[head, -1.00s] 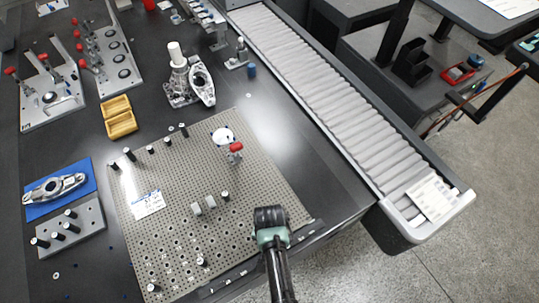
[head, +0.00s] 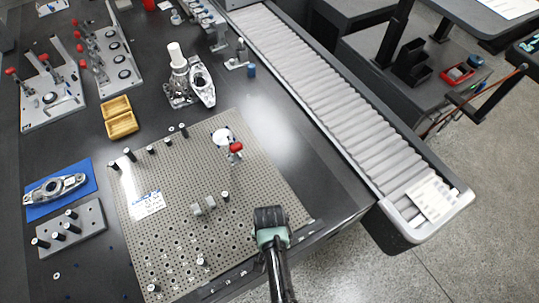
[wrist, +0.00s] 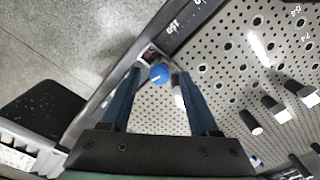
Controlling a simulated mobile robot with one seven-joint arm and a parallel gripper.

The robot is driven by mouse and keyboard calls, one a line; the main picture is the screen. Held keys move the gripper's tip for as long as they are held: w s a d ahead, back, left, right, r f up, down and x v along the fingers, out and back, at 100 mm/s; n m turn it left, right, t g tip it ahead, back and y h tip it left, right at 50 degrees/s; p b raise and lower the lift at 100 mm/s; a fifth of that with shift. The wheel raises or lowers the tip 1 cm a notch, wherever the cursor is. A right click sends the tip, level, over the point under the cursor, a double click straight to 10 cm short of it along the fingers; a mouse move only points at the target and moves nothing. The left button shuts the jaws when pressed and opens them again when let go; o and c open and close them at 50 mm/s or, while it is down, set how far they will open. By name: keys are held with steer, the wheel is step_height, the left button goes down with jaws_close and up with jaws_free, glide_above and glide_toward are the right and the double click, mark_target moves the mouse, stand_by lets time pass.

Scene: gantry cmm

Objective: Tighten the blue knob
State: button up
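The blue knob (wrist: 158,73) shows in the wrist view as a round blue cap with a white mark, by the edge of the perforated plate (wrist: 245,60). My gripper (wrist: 160,82) is open. Its two dark blue fingers stand apart on the left and right, with the knob seen between their tips; I cannot tell how far beyond the tips it lies. In the head view my gripper (head: 270,214) is over the front right corner of the plate (head: 160,225). The knob does not show there.
A red-handled clamp (head: 236,147) and several black-topped pins stand on the plate. A roller conveyor (head: 320,110) runs along the right of the table. A small blue cylinder (head: 252,71) stands farther back. Bare table lies right of the plate.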

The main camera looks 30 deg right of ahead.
step_height(320, 180, up, 13)
steer(key=shift+p, duration=0.3)
stand_by(0.4)
steer(key=shift+f, duration=0.1)
